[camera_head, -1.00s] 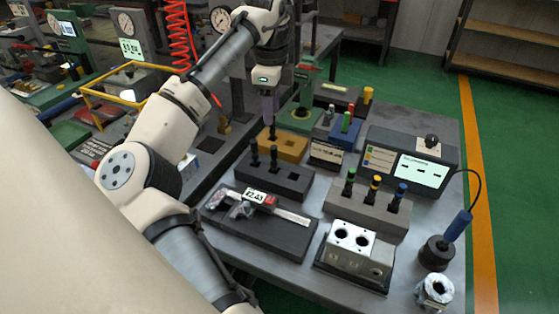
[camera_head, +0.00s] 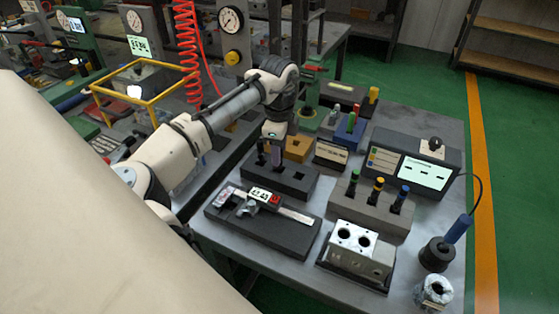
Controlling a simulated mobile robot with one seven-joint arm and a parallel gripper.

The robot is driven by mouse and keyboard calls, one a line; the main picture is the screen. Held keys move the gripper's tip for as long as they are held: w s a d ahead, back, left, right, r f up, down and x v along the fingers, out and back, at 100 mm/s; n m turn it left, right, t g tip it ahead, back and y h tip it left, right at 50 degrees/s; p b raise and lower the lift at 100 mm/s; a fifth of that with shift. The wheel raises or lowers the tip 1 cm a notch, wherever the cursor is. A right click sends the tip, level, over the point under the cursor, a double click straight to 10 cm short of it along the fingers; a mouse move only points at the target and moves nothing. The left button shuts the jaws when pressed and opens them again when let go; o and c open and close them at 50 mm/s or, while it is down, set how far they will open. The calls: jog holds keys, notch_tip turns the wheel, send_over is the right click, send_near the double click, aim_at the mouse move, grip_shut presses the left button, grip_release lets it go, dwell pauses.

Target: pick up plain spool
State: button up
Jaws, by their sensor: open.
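Two plain black spools stand upright in a dark block (camera_head: 298,182) near the middle of the bench. The left one (camera_head: 261,153) shows clear of my fingers. The right one is largely hidden behind my gripper (camera_head: 276,158), which points down over it. The jaws are open, with the fingers low at this spool. I cannot tell whether they touch it. A square hole shows in the block's right part. Spools with green, yellow (camera_head: 377,187) and blue tops stand in a grey block (camera_head: 367,215) to the right.
A caliper (camera_head: 265,201) lies on a dark plate in front of the dark block. A metal valve block (camera_head: 360,250) stands at the front right. A grey box with a screen (camera_head: 423,172) stands at the right.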

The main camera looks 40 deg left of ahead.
grip_shut()
jog(key=shift+r, duration=0.15)
dwell(0.4)
